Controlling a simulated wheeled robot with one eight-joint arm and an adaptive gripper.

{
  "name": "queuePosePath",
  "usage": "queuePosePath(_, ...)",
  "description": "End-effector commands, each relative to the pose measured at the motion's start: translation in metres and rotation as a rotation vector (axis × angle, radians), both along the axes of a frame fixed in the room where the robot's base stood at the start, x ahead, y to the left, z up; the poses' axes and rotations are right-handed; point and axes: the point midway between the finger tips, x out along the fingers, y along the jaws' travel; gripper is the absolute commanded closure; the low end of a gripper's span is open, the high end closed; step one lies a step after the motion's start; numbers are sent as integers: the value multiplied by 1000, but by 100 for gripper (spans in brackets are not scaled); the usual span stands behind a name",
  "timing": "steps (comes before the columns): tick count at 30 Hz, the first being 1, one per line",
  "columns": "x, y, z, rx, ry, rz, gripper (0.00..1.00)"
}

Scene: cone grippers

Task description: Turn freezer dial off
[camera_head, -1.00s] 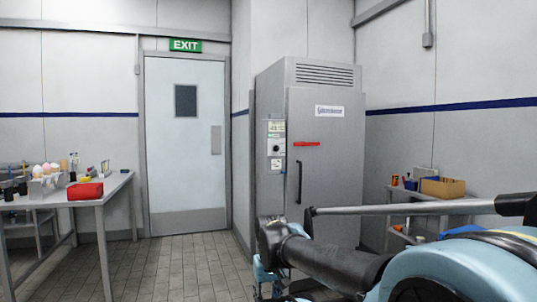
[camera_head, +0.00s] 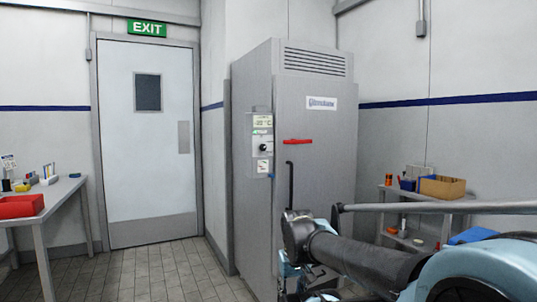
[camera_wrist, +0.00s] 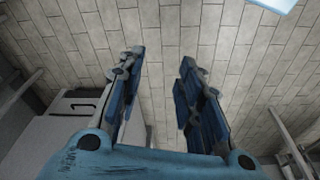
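The grey freezer (camera_head: 309,190) stands upright right of the door, its front facing me. On its left side is a control panel with a round dark dial (camera_head: 264,147); its pointer setting is too small to read. A red latch (camera_head: 298,141) and a dark vertical handle (camera_head: 290,184) are on the front. My gripper (camera_wrist: 158,75) is open and empty in the wrist view, its two blue-padded fingers apart above the tiled floor. In the head view it hangs low in front of the freezer, partly cut off by the lower edge, away from the dial.
A table (camera_head: 61,191) with a red tray (camera_head: 20,206) and small items stands at the left. A shelf at the right holds a cardboard box (camera_head: 442,187). A closed door (camera_head: 148,140) is at the back. The tiled floor (camera_head: 165,272) between table and freezer is clear.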

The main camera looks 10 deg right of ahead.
Motion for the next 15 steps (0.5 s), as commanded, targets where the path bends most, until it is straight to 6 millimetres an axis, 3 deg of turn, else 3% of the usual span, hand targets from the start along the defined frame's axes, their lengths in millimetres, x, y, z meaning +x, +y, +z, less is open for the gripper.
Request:
queuePosePath(4, 0, 0, 0, 0, 0, 0, 67)
queuePosePath(5, 0, 0, 0, 0, 0, 0, 64)
queuePosePath(7, -3, -1, 3, -1, -10, -2, 49)
queuePosePath(9, -1, -3, 7, -8, -36, -15, 49)
queuePosePath(11, 12, -8, 11, -19, -71, -37, 49)
queuePosePath(15, 65, -29, 32, -67, -227, -124, 49)
